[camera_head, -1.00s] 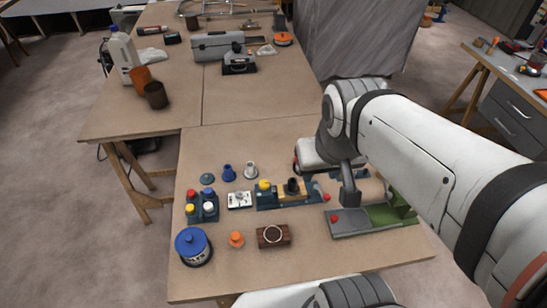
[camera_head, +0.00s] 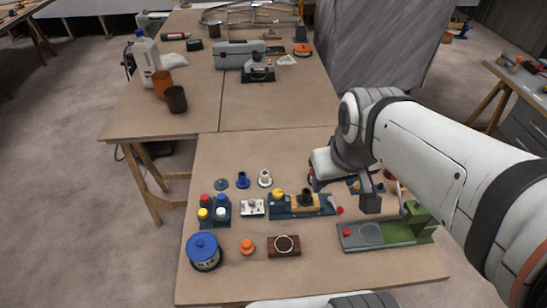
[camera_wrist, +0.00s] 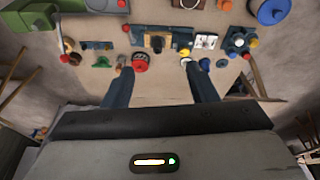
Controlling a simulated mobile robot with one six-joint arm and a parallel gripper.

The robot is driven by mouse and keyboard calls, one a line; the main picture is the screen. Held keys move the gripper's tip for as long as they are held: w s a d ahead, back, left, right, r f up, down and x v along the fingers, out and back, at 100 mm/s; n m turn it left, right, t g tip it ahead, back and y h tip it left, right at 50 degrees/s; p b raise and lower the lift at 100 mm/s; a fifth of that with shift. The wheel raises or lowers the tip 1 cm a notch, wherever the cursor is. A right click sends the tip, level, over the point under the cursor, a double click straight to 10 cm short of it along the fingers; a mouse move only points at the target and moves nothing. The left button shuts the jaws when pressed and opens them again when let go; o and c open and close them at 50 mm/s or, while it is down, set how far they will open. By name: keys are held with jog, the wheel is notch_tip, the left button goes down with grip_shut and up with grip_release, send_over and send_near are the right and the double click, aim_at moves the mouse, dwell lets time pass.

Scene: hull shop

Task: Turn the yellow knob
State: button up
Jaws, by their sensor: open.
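A yellow knob (camera_head: 278,194) stands on the left end of a dark blue base (camera_head: 290,211) that also carries a tan block with a dark knob. The yellow knob also shows in the wrist view (camera_wrist: 184,53), just beyond the tip of the right finger. Another yellow cap (camera_head: 203,214) sits on a blue cluster with red, white and blue caps. My gripper (camera_wrist: 158,69) is open and empty, its fingers apart above the table. In the head view one dark finger (camera_head: 370,195) shows to the right of the blue base; the other is hidden.
A green and grey fixture (camera_head: 388,233) lies right of the base. A blue-lidded jar (camera_head: 204,251), an orange knob (camera_head: 247,246) and a brown block (camera_head: 284,246) are in front.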

jog(key=w+a+f+n+g+b, duration=0.15)
jog(key=w+a+f+n, duration=0.25)
jog(key=w+f+n, duration=0.55)
jog(key=n+g+b, duration=0.1)
jog(key=n+g, duration=0.1)
jog(key=n, duration=1.3)
send_near(278, 192)
jog(key=shift+s, duration=0.15)
jog(key=shift+a+f+n, duration=0.1)
jog(key=shift+f+n, duration=0.35)
jog(key=shift+f, duration=0.25)
jog(key=shift+f+p, duration=0.55)
jog(key=shift+f, duration=3.05)
jog(key=shift+c, duration=0.5)
jog(key=c, duration=0.9)
jog(key=shift+o, duration=0.2)
